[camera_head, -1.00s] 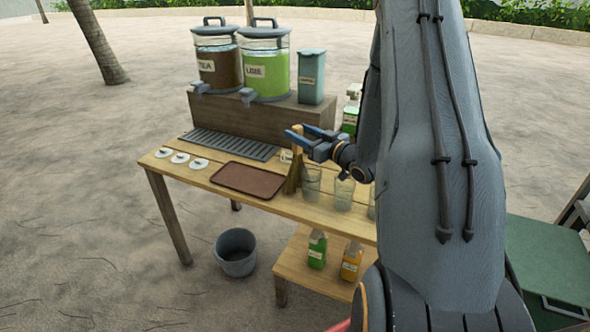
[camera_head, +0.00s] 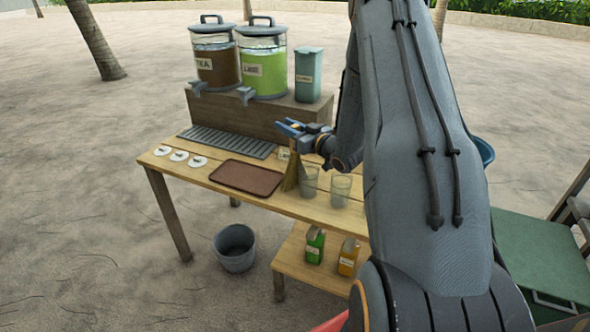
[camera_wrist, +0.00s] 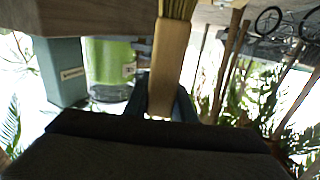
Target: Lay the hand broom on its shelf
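The hand broom (camera_head: 291,172) is upright over the tabletop, handle up and bristles down, just left of the glasses. My gripper (camera_head: 289,128) is shut around the upper part of its wooden handle. In the wrist view the pale handle (camera_wrist: 169,60) runs between my two fingers, with the straw bristles (camera_wrist: 178,9) at the top edge. I cannot tell whether the bristles touch the table. A low wooden shelf (camera_head: 293,273) under the table's right part bears a green carton (camera_head: 315,246) and an orange one (camera_head: 348,257). No shelf marked for the broom is readable.
Two clear glasses (camera_head: 340,190) stand close right of the broom. A brown tray (camera_head: 246,178) lies to its left. A wooden riser (camera_head: 250,115) with drink dispensers stands behind. A grey bucket (camera_head: 235,249) is on the ground. My arm hides the table's right end.

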